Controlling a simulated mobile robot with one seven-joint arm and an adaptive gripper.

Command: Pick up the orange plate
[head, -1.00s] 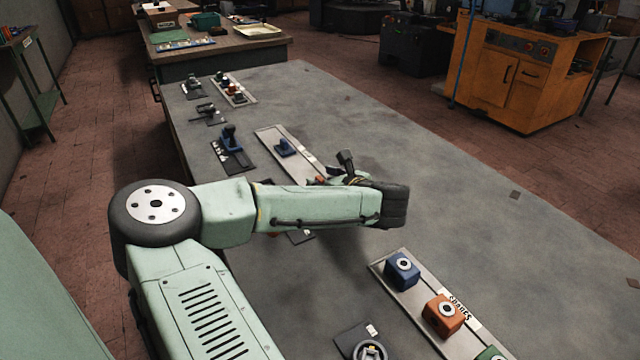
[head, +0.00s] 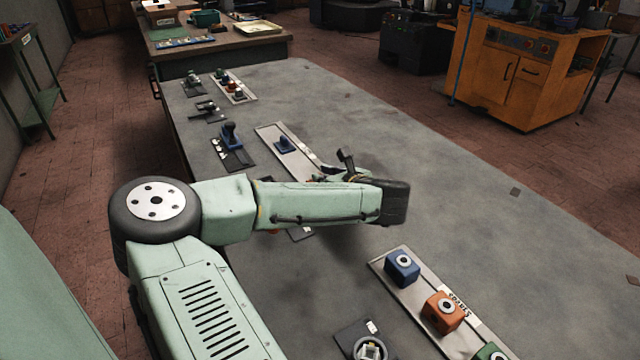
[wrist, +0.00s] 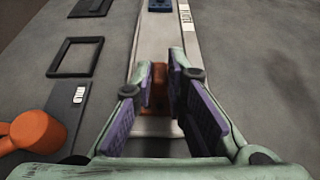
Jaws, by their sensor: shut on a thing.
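The orange plate (wrist: 158,92) shows in the wrist view between the fingers of my gripper (wrist: 160,84), over the pale strip. My gripper is shut on the plate; the purple finger pads stand on either side of it, and the fingers partly cover it. Whether the plate is clear of the strip I cannot tell. In the head view my forearm mostly hides the gripper (head: 338,170), and the plate cannot be made out there.
A blue block (wrist: 160,5) sits farther along the pale strip (wrist: 158,40). Left of it are a black frame (wrist: 57,57) and an orange rounded part (wrist: 38,131). A front strip (head: 388,262) carries blue, orange and green blocks.

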